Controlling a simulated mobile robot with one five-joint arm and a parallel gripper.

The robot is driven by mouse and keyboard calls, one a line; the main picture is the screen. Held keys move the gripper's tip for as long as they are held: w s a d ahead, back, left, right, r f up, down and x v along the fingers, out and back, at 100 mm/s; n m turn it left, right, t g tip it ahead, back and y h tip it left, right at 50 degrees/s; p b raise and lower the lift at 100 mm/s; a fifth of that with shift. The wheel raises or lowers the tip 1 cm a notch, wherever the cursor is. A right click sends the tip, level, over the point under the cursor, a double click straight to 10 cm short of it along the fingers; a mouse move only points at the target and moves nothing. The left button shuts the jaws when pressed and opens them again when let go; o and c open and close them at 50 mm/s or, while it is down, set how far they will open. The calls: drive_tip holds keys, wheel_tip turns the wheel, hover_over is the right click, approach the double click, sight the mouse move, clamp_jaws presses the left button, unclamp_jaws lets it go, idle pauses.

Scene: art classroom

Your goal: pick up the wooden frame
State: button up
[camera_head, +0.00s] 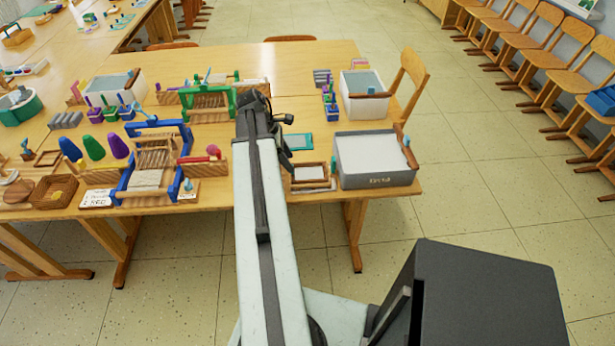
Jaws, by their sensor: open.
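A small wooden frame (308,185) with a pale inside lies near the table's front edge, just right of my arm and left of a grey bin. Another small wooden frame (47,158) lies at the far left. I cannot tell which of the two the task means. My gripper (278,124) is over the table at the end of my outstretched arm, behind and left of the nearer frame, apart from it. It is open, and I see nothing held in it. My arm hides part of the table beside the nearer frame.
The grey bin (376,166) stands close at the frame's right. A teal frame (299,141) lies just behind it. A blue loom (154,165) and a green loom (207,104) stand left of my arm. A white bin (365,100) is at the back right.

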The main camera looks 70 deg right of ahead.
drive_tip(key=b+x, duration=0.1)
drive_tip(key=x, duration=0.2)
drive_tip(key=shift+f+b, duration=0.15)
drive_tip(key=shift+b, duration=0.25)
clamp_jaws()
drive_tip(key=shift+r, duration=0.25)
wheel_tip(320, 180, up, 10)
drive_tip(key=p, duration=1)
